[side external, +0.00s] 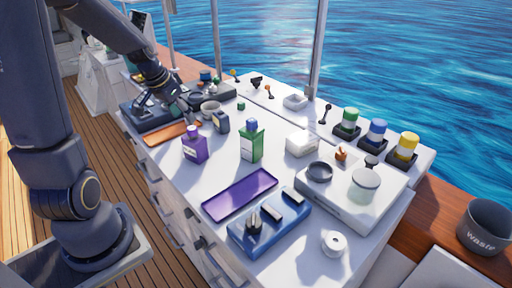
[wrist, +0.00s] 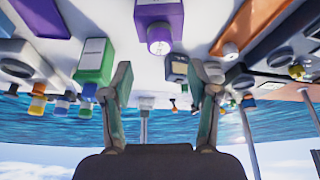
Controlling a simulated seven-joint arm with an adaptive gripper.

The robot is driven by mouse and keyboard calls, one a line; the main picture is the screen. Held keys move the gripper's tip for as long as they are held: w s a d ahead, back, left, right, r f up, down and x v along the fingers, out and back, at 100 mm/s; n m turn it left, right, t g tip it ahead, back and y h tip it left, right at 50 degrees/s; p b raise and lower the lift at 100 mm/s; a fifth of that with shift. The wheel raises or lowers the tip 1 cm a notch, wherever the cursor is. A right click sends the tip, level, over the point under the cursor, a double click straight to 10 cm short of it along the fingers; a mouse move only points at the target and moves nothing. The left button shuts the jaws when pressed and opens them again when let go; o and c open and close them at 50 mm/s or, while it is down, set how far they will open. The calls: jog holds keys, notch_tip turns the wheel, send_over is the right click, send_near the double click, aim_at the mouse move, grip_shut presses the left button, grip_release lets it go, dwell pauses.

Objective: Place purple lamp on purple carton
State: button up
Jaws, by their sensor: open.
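A purple carton (side external: 195,149) with a pale label and a pale round top stands upright on the white counter. It also shows upside down at the top of the wrist view (wrist: 158,14). I cannot make out a separate purple lamp; whether the pale lavender round piece on the carton (wrist: 159,46) is a cap or a lamp, I cannot tell. My gripper (side external: 178,112) is over the far left of the counter, behind the carton and apart from it. In the wrist view its two fingers (wrist: 161,80) are spread, with nothing held between them.
A green carton (side external: 251,145) with a blue top stands right of the purple one. A purple tray (side external: 239,196), a blue holder (side external: 270,226) and an orange tray (side external: 165,134) lie nearby. Green, blue and yellow-topped jars line the right back.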

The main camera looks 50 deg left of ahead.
jog(key=s+d+r+m, duration=0.1)
jog(key=s+d+r, duration=0.2)
jog(key=d, duration=0.4)
jog(key=s+d+r+t, duration=0.1)
jog(key=s+d+r, duration=0.3)
jog(key=d, duration=0.3)
jog(key=s+d+r+m+h, duration=0.1)
jog(key=s+d+r, duration=0.2)
jog(key=d, duration=0.4)
jog(key=shift+s+d+r+m, duration=0.2)
jog(key=shift+s+m, duration=0.1)
jog(key=shift+s, duration=0.4)
